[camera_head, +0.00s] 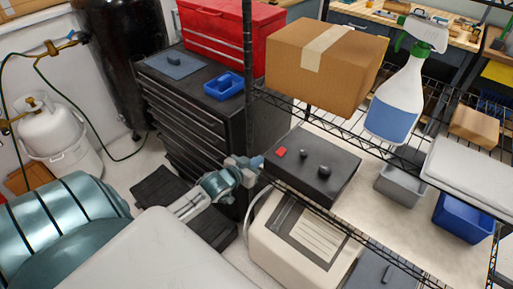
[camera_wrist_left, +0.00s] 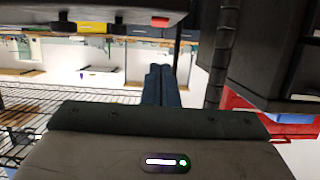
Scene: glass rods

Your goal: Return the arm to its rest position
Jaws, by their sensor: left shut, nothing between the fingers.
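My left arm comes in from the left in the head view and ends in my left gripper (camera_head: 256,164). The gripper is shut with nothing in it, close to the left edge of a black control box (camera_head: 311,166) with a red button and dark knobs. I cannot tell whether the two touch. In the left wrist view the closed dark blue fingers (camera_wrist_left: 161,86) point ahead, side by side. The box's underside and red button (camera_wrist_left: 159,21) seem to show at the top there. My right gripper is not in view.
A wire shelf holds a cardboard box (camera_head: 325,62) and a spray bottle (camera_head: 397,100). A black tool cabinet (camera_head: 190,115) with a blue tray (camera_head: 224,85) and red toolbox (camera_head: 225,35) stands behind. A beige machine (camera_head: 300,245) is below. A white gas cylinder (camera_head: 55,135) stands left.

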